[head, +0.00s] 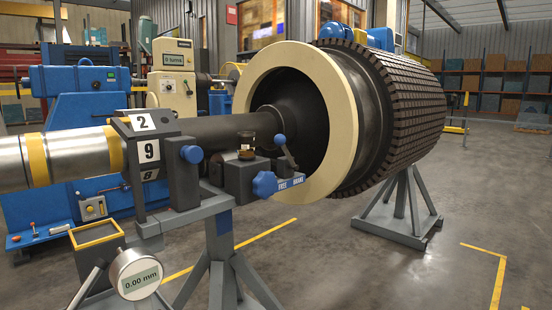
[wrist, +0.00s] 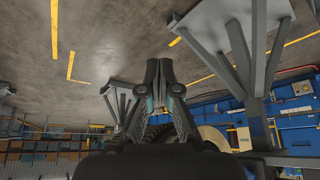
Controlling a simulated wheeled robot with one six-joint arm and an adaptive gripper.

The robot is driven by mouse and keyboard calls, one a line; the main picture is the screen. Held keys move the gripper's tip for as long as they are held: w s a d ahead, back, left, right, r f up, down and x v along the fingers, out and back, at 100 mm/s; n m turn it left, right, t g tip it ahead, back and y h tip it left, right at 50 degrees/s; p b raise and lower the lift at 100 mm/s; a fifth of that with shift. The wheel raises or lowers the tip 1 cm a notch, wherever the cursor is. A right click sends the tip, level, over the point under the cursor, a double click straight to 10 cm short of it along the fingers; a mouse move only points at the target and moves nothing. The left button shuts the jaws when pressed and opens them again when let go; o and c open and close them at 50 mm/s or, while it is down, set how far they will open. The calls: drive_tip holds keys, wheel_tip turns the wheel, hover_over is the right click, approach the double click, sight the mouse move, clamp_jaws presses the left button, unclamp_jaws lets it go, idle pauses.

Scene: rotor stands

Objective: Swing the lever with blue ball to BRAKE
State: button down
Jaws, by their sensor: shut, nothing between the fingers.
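The lever with the blue ball (head: 280,140) stands on a dark block beside the rotor's shaft in the head view. Its thin dark arm leans up and left from its pivot, toward the FREE side. A blue plate marked FREE and BRAKE (head: 291,183) lies below it, with FREE at left and BRAKE at right. My gripper (wrist: 159,68) shows in the wrist view with its fingers together and nothing between them. It is not seen in the head view. The lever cannot be made out in the wrist view.
A blue star knob (head: 264,184) sits just left of the plate. A glass cup (head: 246,150) stands on the block. The shaft (head: 220,131), cream ring (head: 343,120) and grey stand (head: 407,215) are nearby. A dial gauge (head: 137,274) is at front left. Floor at right is clear.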

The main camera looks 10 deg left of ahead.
drive_tip(key=w+a+r+n+t+y+b, duration=0.1)
drive_tip(key=w+a+r+n+t+b, duration=0.2)
drive_tip(key=w, duration=0.5)
drive_tip(key=w+a+r+n+t+b, duration=0.1)
drive_tip(key=w+r+n+t+b, duration=0.15)
drive_tip(key=w+n, duration=0.45)
drive_tip(key=w+a+r+n+t+y+b, duration=0.1)
drive_tip(key=w+a+r+n+t+b, duration=0.2)
drive_tip(key=w, duration=0.6)
drive_tip(key=w+a+r+n+t+y+b, duration=0.4)
drive_tip(key=w+a+r+n+t+y, duration=0.2)
drive_tip(key=w+a+r+n, duration=0.4)
drive_tip(key=w+a+n, duration=0.3)
drive_tip(key=n, duration=0.2)
drive_tip(key=shift+w+a+r+n+y, duration=0.25)
drive_tip(key=shift+r+n+y, duration=0.05)
drive_tip(key=shift+r+n, duration=0.1)
